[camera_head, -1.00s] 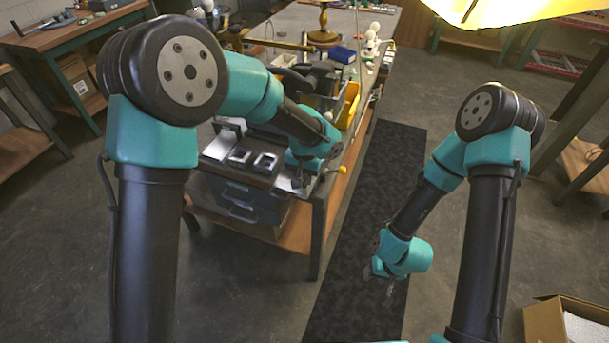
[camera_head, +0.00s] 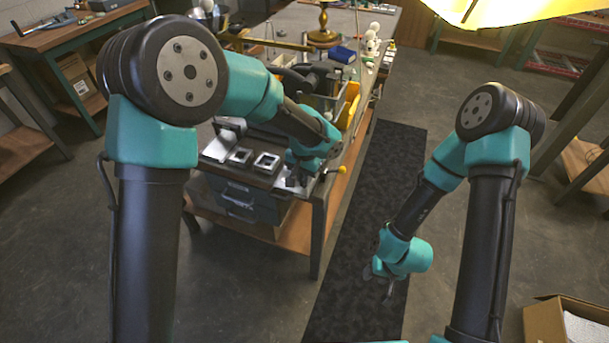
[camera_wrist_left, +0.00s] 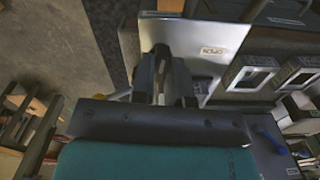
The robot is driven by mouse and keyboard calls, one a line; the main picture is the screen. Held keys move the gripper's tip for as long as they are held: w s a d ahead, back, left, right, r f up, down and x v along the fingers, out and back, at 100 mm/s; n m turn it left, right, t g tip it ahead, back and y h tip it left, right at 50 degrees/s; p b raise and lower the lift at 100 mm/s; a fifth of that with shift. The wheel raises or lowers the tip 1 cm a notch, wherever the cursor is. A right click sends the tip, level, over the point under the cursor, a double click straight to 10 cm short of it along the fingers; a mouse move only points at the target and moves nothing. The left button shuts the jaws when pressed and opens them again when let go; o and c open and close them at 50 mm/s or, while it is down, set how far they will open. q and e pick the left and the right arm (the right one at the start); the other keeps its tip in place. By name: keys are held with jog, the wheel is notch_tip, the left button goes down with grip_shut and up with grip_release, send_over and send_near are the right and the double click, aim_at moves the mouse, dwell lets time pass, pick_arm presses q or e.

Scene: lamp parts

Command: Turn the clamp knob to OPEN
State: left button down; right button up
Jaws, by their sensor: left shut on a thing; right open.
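A silver plate (camera_wrist_left: 205,38) lies at the near corner of the workbench and carries the label OPEN (camera_wrist_left: 212,51). In the head view my left gripper (camera_head: 293,180) is at the bench's front corner. My right gripper (camera_head: 384,287) hangs open and empty above the dark floor mat.
Two square metal frames (camera_head: 266,162) stand left of my left gripper. A yellow ball-ended handle (camera_head: 342,170) sticks out at the bench edge to its right. A yellow bin (camera_head: 350,104) and other parts crowd the bench behind. The dark mat (camera_head: 392,160) right of the bench is clear.

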pick_arm(q)
jog(key=m, duration=0.7)
jog(key=shift+m, duration=0.4)
jog(key=m, duration=0.4)
jog(key=shift+m, duration=2.2)
jog(key=c, duration=1.1)
grip_release()
